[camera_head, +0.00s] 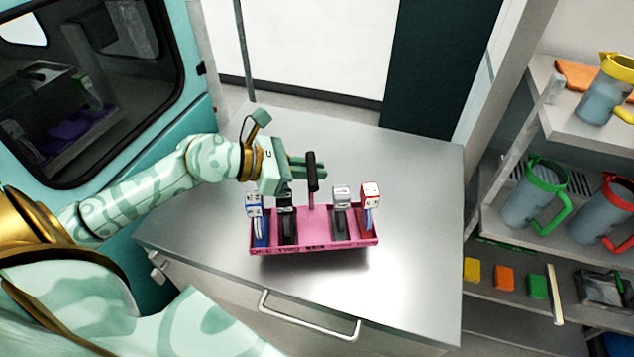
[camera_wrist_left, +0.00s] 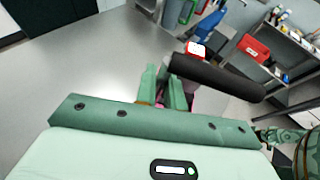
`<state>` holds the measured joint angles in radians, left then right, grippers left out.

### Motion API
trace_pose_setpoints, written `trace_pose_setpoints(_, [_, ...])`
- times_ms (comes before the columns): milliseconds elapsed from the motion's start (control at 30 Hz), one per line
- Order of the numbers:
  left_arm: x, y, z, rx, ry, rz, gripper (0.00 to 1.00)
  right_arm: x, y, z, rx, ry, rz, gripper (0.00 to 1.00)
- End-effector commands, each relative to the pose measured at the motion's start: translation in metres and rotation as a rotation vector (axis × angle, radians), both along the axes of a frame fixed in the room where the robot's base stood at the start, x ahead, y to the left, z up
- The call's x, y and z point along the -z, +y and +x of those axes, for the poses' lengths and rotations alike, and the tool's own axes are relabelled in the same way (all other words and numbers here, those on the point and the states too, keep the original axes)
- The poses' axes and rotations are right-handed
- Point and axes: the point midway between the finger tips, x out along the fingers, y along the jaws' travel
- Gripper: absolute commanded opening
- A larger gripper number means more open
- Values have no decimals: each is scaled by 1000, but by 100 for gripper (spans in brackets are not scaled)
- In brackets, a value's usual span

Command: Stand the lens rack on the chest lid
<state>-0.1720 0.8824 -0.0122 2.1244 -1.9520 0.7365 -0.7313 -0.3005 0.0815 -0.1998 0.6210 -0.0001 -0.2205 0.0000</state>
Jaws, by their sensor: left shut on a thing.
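The lens rack (camera_head: 315,243) is a pink tray with a post and black T-handle (camera_head: 312,172). Several lens pieces stand in it, with blue, black, grey and red parts. It is upright over the front middle of the chest lid (camera_head: 410,185), a bare metal top; I cannot tell whether its base touches. My left gripper (camera_head: 318,169) is shut on the handle. In the left wrist view the black handle (camera_wrist_left: 218,77) sticks out to the right of the fingers (camera_wrist_left: 164,88).
Shelves on the right hold clear jugs with yellow, green (camera_head: 532,195) and red (camera_head: 605,212) trim, and small coloured blocks (camera_head: 505,277). A teal van-like wall with a window (camera_head: 185,110) stands left. The lid is clear around the rack.

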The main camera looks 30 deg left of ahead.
Motion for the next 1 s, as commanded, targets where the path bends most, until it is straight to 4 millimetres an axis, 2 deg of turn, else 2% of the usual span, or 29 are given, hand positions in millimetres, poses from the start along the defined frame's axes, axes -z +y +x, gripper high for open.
trace_pose_setpoints(100, [12,-1,11,-1,-3,-3,0,3,2,0,1,1,2,36])
trace_pose_setpoints(300, [26,-2,20,0,-1,-4,0,4,3,0,2,0,4,36])
trace_pose_setpoints(500, [50,-2,19,1,-1,-3,0,6,3,0,2,0,4,36])
trace_pose_setpoints(900, [56,-2,19,1,-2,-2,0,9,3,-1,2,2,4,36])
trace_pose_setpoints(933, [56,-2,19,1,0,0,19,8,2,-1,2,1,3,36])
trace_pose_setpoints(1000, [55,-2,19,1,0,0,32,7,2,0,1,2,3,36])
